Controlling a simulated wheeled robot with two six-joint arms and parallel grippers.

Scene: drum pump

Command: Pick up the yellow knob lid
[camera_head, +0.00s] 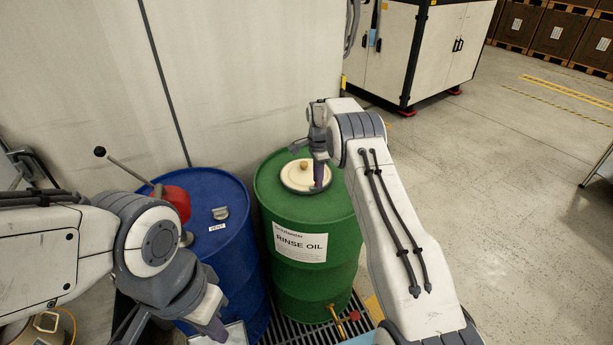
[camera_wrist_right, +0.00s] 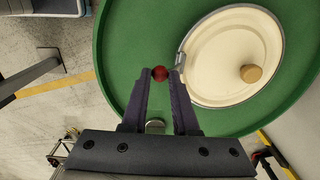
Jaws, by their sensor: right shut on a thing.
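The cream round lid (camera_head: 292,177) with its small tan-yellow knob (camera_head: 303,166) lies on top of the green drum (camera_head: 312,232). It also shows in the right wrist view (camera_wrist_right: 215,75), with its knob (camera_wrist_right: 250,73) to the right of my fingers. A grey band runs round its rim. My right gripper (camera_wrist_right: 160,72) is over the drum top, its fingertips closed on a small red ball (camera_wrist_right: 159,74) beside the lid's rim. The right fingertip is close to a grey clasp at the rim; I cannot tell if they touch. My left gripper (camera_head: 213,328) hangs low before the blue drum; its jaws are unclear.
A blue drum (camera_head: 213,190) stands left of the green one, with a red part (camera_head: 176,203) and a black-tipped lever (camera_head: 125,165). Both drums stand by a pale wall. A brass tap (camera_head: 338,320) sticks out low on the green drum. Open floor (camera_head: 500,180) lies to the right.

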